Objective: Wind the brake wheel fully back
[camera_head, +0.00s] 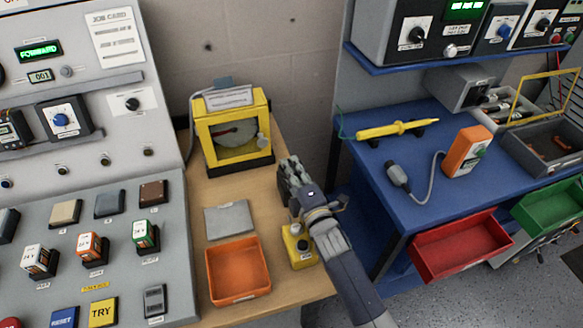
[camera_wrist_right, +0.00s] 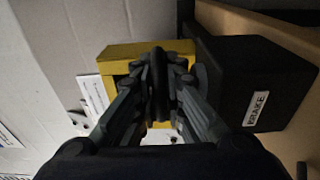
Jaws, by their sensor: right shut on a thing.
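The brake unit (camera_head: 212,122) is a yellow frame on a black base, with a pale disc behind its front opening and a card on top. In the right wrist view, its black base (camera_wrist_right: 250,75) carries a BRAKE label, and part of the yellow frame (camera_wrist_right: 122,55) shows. My right gripper (camera_head: 291,177) is at the unit's lower right in the head view. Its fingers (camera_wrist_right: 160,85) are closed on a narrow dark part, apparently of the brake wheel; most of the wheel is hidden. My left gripper is not in view.
An orange tray (camera_head: 238,270), a grey plate (camera_head: 229,218) and a small yellow box with a black knob (camera_head: 299,247) are on the wooden bench near my right arm. The control desk (camera_head: 175,270) is to the left. A blue bench (camera_head: 365,190) with tools is to the right.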

